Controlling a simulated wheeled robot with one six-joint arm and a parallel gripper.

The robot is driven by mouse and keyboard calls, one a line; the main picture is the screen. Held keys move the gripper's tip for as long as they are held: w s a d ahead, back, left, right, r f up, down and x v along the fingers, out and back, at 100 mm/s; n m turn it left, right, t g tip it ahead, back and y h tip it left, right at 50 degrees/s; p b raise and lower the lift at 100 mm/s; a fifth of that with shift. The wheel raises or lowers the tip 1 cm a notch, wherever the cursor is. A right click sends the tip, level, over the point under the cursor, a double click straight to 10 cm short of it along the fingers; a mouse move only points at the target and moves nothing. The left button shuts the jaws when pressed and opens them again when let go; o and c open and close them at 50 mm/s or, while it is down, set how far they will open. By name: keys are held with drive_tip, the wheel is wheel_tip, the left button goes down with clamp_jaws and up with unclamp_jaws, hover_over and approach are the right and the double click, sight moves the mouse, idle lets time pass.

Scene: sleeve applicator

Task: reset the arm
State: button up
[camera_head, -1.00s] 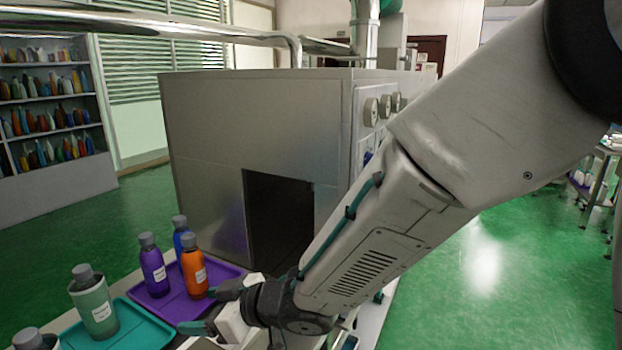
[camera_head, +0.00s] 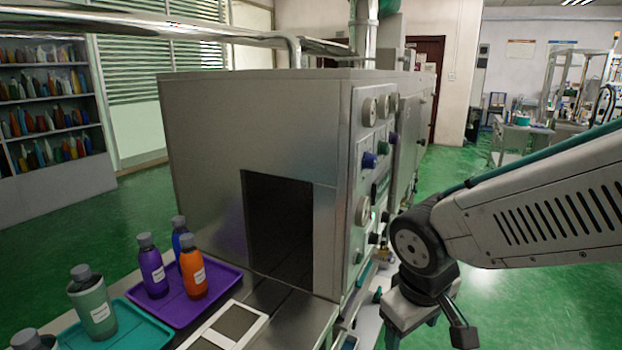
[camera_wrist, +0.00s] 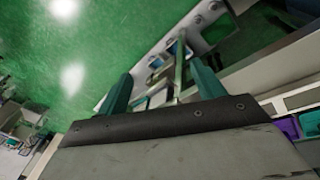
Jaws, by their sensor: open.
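My gripper shows in the wrist view (camera_wrist: 160,92) with its two teal fingers apart and nothing between them. In the head view my arm comes in from the right, and its wrist end hangs low to the right of the machine's front corner, over the green floor. The fingers are mostly hidden below the wrist in the head view. The grey metal machine (camera_head: 205,150) has a dark opening (camera_head: 278,230) in its front and knobs on its right side.
A purple tray (camera_head: 225,279) holds orange (camera_head: 194,272), purple (camera_head: 152,268) and blue (camera_head: 178,238) bottles. A teal tray (camera_head: 140,332) holds a pale green bottle (camera_head: 93,305). A white frame (camera_head: 255,327) lies on the conveyor. Open floor lies right of the machine.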

drive_tip(key=s+d+r+m, duration=0.2)
drive_tip(key=s+d+r, duration=0.2)
drive_tip(key=s+d, duration=0.1)
drive_tip(key=s+d+r+m+g+y, duration=0.1)
drive_tip(key=s+d+r+m, duration=0.2)
drive_tip(key=s, duration=0.4)
drive_tip(key=shift+s+d+r+m, duration=0.35)
drive_tip(key=shift+d+r, duration=0.15)
drive_tip(key=shift+d, duration=0.45)
